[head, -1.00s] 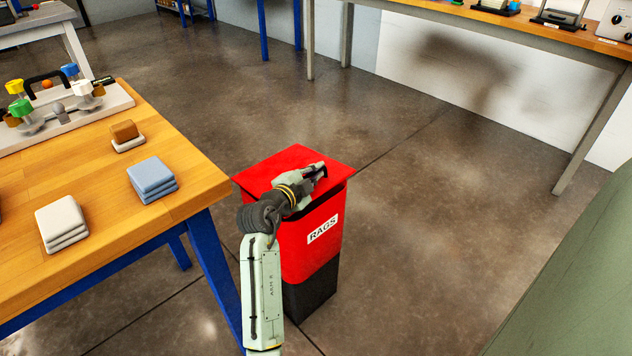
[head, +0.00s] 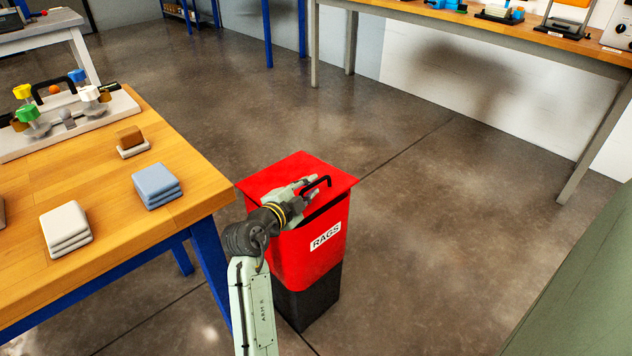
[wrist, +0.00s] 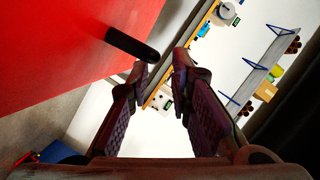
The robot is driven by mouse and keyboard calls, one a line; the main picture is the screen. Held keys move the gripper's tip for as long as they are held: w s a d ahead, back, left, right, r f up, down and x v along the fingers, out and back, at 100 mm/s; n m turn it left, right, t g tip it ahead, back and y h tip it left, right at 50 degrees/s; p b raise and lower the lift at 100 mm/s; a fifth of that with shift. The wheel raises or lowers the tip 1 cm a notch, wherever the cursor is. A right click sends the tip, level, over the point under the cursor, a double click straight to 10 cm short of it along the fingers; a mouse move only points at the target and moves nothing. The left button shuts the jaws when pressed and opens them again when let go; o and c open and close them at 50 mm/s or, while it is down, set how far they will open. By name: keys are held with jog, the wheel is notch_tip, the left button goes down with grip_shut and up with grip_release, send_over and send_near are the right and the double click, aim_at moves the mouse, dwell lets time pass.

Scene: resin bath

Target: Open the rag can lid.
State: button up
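The rag can (head: 308,255) is a red bin with a black base and a white RAGS label (head: 325,237). Its flat red lid (head: 290,166) lies across the top; a dark band shows under the front edge, and I cannot tell whether it is a gap or shadow. A black bar handle (head: 318,183) stands near the lid's front edge. My gripper (head: 305,187) is at the handle, just left of it. In the wrist view my gripper (wrist: 160,62) is open and empty. The handle (wrist: 132,43) shows just beyond the left fingertip, beside the red lid (wrist: 55,45), not between the fingers.
A wooden workbench (head: 110,205) with blue legs stands close left of the can, holding folded cloths (head: 155,186) and a rack of coloured knobs (head: 65,120). Another bench (head: 470,25) is at the back right. The floor (head: 440,230) right of the can is clear.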

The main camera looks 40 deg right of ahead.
jog(key=v, duration=0.6)
jog(key=shift+a, duration=0.1)
jog(key=shift+s+a, duration=0.15)
jog(key=shift+a, duration=0.2)
